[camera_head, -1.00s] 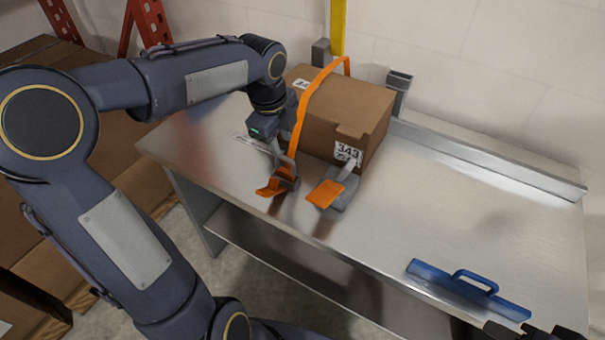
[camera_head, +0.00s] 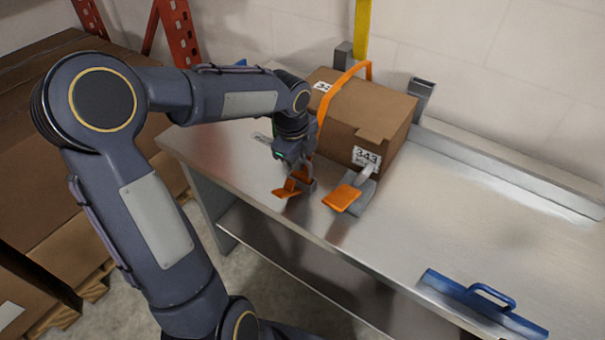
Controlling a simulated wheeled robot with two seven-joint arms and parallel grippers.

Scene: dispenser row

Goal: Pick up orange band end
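An orange band (camera_head: 335,92) runs over a brown cardboard box (camera_head: 355,116) on the metal table. An orange band end (camera_head: 287,190) lies at the box's front left, low over the tabletop. My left gripper (camera_head: 303,178) points down right at this end. Its fingers overlap the orange piece, and I cannot tell whether they grip it. To the right, a second orange flat piece (camera_head: 342,198) sits by a grey metal part (camera_head: 361,192) in front of the box. My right gripper is not in view.
A blue handled tool (camera_head: 485,303) lies at the table's front right edge. A metal rail (camera_head: 510,175) runs along the back by the wall. The right middle of the metal table (camera_head: 470,220) is clear. Shelving with brown boxes stands at left.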

